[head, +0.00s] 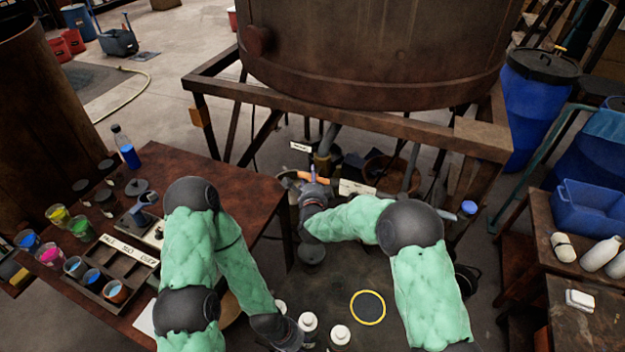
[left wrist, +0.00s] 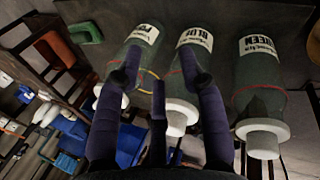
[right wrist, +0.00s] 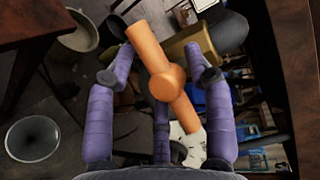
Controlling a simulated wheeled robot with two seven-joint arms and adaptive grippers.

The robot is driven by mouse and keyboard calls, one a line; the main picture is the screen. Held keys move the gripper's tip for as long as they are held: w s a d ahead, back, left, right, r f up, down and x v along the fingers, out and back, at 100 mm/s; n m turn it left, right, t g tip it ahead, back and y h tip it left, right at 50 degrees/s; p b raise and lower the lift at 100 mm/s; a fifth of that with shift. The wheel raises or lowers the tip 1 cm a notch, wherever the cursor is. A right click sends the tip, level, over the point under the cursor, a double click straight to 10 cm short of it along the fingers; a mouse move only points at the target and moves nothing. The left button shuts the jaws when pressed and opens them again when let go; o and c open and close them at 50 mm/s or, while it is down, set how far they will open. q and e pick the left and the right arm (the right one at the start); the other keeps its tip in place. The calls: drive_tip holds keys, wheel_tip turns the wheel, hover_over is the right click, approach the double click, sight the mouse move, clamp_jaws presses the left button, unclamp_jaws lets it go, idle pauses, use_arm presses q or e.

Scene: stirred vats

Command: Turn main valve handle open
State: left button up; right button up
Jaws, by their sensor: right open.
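The main valve handle is an orange bar with a round hub (right wrist: 165,80), lying slantwise in the right wrist view in front of a brass valve body (right wrist: 190,42). In the head view a small orange part of the handle (head: 303,175) shows below the big vat. My right gripper (right wrist: 160,75) is open, its purple fingers spread on both sides of the handle. I cannot tell whether they touch it. In the head view the right gripper (head: 312,188) partly hides the valve. My left gripper (left wrist: 158,80) is open above labelled bottles, with the "BLUE" bottle (left wrist: 182,110) between its fingers.
The rusty vat (head: 370,50) stands on a brown frame (head: 350,125) above the valve. A brown table (head: 195,165) with paint cups and a compartment tray is at left. Blue barrels (head: 530,105) and a bench with white bottles (head: 600,255) are at right.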

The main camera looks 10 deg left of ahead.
clamp_jaws()
